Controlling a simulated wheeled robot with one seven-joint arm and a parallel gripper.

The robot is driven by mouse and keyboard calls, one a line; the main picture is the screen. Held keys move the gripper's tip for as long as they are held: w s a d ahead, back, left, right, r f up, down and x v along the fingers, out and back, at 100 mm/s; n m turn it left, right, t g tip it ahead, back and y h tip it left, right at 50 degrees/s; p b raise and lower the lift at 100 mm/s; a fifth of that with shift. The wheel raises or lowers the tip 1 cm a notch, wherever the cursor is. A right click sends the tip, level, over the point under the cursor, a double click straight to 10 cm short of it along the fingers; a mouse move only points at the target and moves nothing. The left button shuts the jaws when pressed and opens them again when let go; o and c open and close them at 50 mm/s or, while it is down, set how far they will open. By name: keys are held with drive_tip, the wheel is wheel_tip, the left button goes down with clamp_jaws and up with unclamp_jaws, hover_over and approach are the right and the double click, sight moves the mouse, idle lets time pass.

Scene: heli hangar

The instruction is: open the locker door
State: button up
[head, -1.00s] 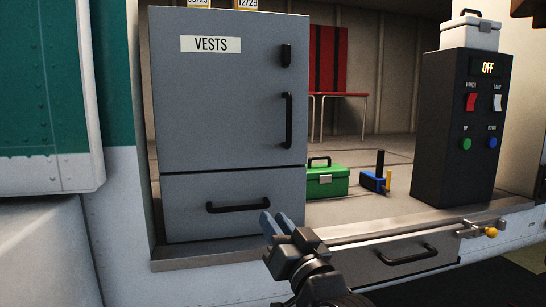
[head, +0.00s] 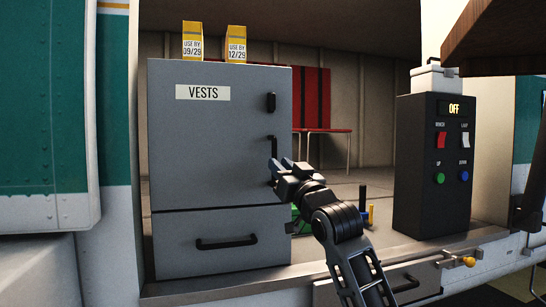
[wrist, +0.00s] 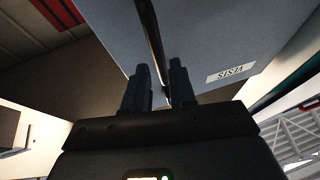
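The grey locker (head: 215,165) has an upper door (head: 210,140) labelled VESTS, and it looks closed. A black vertical handle (head: 274,146) runs along the door's right side, with a small black latch piece (head: 271,102) above it. My gripper (head: 280,165) is at the handle's lower part, hiding some of it. In the wrist view the two fingers (wrist: 158,82) stand apart, with the black handle bar (wrist: 151,40) running down to the gap between them. I cannot tell whether either finger touches the bar.
A drawer with a black handle (head: 226,243) is below the door. Two yellow USE BY boxes (head: 193,42) stand on top. A black control box (head: 436,165) reading OFF stands at right. A green case (head: 297,222) is partly hidden behind my arm. A brown panel (head: 500,38) hangs at upper right.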

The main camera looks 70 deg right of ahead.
drive_tip(key=shift+p+x, duration=0.45)
drive_tip(key=shift+x, duration=1.65)
drive_tip(key=shift+c, duration=0.2)
clamp_jaws()
